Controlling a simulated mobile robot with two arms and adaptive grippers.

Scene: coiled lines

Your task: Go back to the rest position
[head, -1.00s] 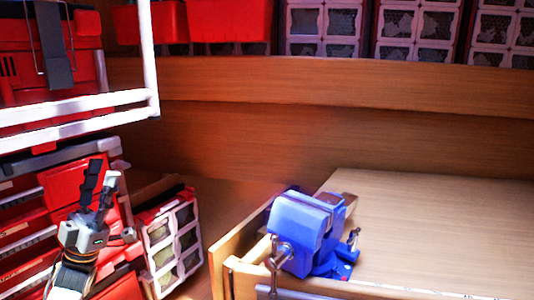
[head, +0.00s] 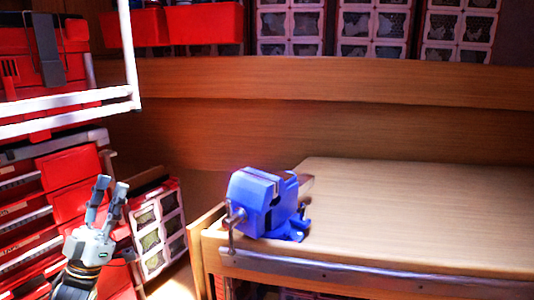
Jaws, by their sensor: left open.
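My left gripper (head: 108,203) is at the lower left of the head view, pointing up with its fingers apart and nothing between them. It is in front of the red drawer units and clear of the bench. My right gripper is not in view. No coiled line shows in the view.
A blue vise (head: 262,203) stands at the left corner of a wooden bench (head: 420,210). Red drawer units (head: 70,170) and a white metal frame (head: 70,112) fill the left. Red bins (head: 205,24) and clear-fronted cases (head: 372,24) line the back shelf. The bench top right of the vise is bare.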

